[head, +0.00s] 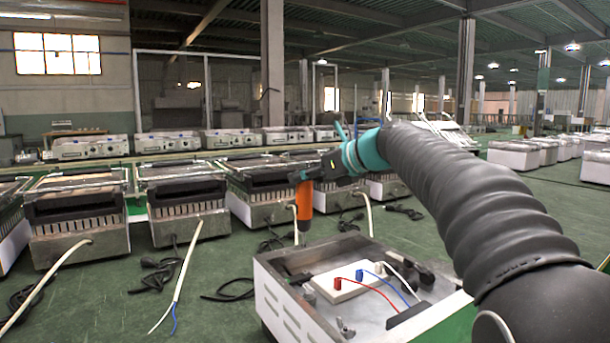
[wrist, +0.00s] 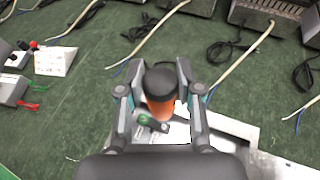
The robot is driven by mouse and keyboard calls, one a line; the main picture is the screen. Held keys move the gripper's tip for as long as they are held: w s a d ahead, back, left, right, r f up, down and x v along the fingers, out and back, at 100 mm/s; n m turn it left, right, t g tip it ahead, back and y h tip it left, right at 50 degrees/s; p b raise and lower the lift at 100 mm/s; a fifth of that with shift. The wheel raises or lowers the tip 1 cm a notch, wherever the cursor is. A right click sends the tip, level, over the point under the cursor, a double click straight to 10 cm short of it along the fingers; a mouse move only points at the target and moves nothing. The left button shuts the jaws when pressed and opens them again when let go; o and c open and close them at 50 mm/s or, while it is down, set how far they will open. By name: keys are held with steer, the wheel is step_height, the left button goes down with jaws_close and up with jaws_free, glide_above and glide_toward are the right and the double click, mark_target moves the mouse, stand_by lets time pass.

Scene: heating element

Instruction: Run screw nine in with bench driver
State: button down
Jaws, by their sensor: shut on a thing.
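My gripper (head: 308,181) is shut on the bench driver (head: 304,208), which has an orange body and a dark top. The driver hangs upright, and in the head view its lower end appears just above the back rim of an open metal housing (head: 290,300). In the wrist view my gripper (wrist: 156,82) has one finger on each side of the driver (wrist: 160,107). The driver's tip is hidden there, and I cannot tell whether it touches anything. Screw nine cannot be made out in either view.
A white terminal block (head: 346,283) with red and blue leads sits inside the housing. Heater units (head: 75,222) stand in a row behind, with loose cables (head: 178,285) on the green floor. In the wrist view a small green-and-dark part (wrist: 150,122) lies near the driver.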

mark_target(311, 192)
steer(key=shift+d, duration=0.1)
steer(key=shift+f+b, duration=1.5)
steer(key=shift+f, duration=1.05)
steer(key=shift+s+r+p, duration=0.1)
steer(key=shift+p, duration=0.65)
steer(key=shift+f, duration=0.95)
stand_by(0.6)
steer(key=shift+r+p, duration=0.85)
steer(key=shift+r, duration=1.75)
